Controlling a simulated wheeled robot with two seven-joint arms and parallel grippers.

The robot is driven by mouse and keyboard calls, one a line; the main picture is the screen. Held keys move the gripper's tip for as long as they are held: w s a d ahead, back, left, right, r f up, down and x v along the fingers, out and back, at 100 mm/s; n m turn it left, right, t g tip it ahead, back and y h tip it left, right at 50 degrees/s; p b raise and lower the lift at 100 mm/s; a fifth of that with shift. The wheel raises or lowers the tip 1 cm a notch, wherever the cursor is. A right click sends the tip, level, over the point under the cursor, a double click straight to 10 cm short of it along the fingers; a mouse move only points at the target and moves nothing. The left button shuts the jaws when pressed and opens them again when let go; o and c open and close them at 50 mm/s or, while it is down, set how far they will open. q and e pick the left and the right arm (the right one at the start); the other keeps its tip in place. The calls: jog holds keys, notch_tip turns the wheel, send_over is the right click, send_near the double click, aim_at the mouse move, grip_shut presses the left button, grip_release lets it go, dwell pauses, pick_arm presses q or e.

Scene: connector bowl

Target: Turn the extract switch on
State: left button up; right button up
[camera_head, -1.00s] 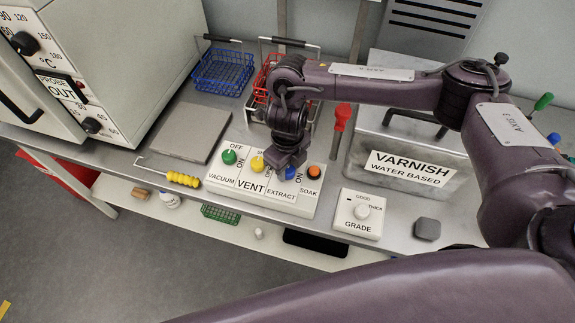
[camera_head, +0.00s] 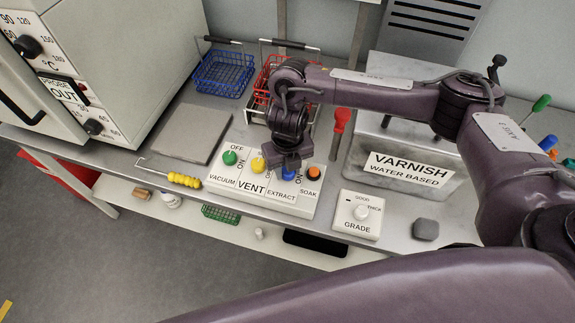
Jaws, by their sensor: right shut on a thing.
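A white switch panel (camera_head: 225,183) lies near the bench's front edge, with green (camera_head: 230,158), yellow (camera_head: 258,164), blue and orange (camera_head: 313,172) knobs. Its labels read VACUUM, VENT, EXTRACT and SOAK. The blue extract knob (camera_head: 289,174) is third from the left. My right gripper (camera_head: 287,167) points down over it and is shut on it. The fingers hide most of the knob and the markings above it, so its on or off position does not show. My left gripper is out of view.
A grey plate (camera_head: 190,133) lies left of the panel, and a yellow-handled tool (camera_head: 182,180) in front of it. A GRADE dial box (camera_head: 358,215) and a varnish tank (camera_head: 400,175) stand to the right. Blue (camera_head: 223,74) and red wire baskets (camera_head: 268,75) are behind.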

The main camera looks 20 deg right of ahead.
jog(key=m+p, duration=0.1)
jog(key=m, duration=0.1)
jog(key=shift+r+m, duration=0.15)
jog(key=shift+m, duration=0.25)
jog(key=m+p, duration=0.2)
jog(key=m, duration=0.1)
jog(key=shift+m, duration=0.3)
jog(key=m+p, duration=0.2)
jog(key=m, duration=0.2)
jog(key=shift+p, duration=0.4)
jog(key=shift+d+m+p, duration=0.1)
jog(key=shift+m+p, duration=0.55)
jog(key=shift+m, duration=0.45)
jog(key=shift+w, duration=0.1)
jog(key=o, duration=1)
jog(key=shift+c, duration=0.2)
